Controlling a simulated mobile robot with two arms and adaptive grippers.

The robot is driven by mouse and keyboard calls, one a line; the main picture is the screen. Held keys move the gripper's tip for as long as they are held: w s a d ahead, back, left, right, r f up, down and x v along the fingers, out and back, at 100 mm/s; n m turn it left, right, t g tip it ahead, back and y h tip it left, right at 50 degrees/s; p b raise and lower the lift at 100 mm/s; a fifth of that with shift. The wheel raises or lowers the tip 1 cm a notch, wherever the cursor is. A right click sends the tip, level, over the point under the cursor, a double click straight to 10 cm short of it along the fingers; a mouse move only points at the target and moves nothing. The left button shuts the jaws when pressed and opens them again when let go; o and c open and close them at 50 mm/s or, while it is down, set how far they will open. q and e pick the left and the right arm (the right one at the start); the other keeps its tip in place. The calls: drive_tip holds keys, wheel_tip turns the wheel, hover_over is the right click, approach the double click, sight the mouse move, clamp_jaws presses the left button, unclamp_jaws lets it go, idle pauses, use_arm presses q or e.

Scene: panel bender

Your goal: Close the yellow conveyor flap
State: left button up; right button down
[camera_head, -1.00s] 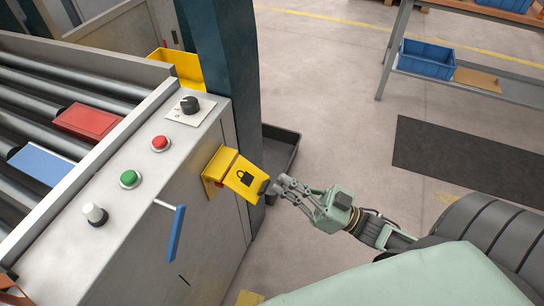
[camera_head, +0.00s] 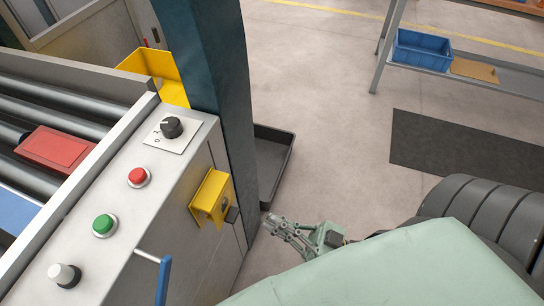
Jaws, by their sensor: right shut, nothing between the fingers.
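The padlock-marked face is not visible from here, so I cannot tell exactly how the flap lies. My right gripper (camera_head: 269,224) is shut and empty, to the right of the flap and lower in the picture, apart from it. My left gripper is out of view.
A dark tray (camera_head: 273,157) lies behind the post.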

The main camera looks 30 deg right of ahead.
idle(0.3)
drive_tip(key=v, duration=1.2)
drive_tip(key=shift+f, duration=0.2)
idle(0.6)
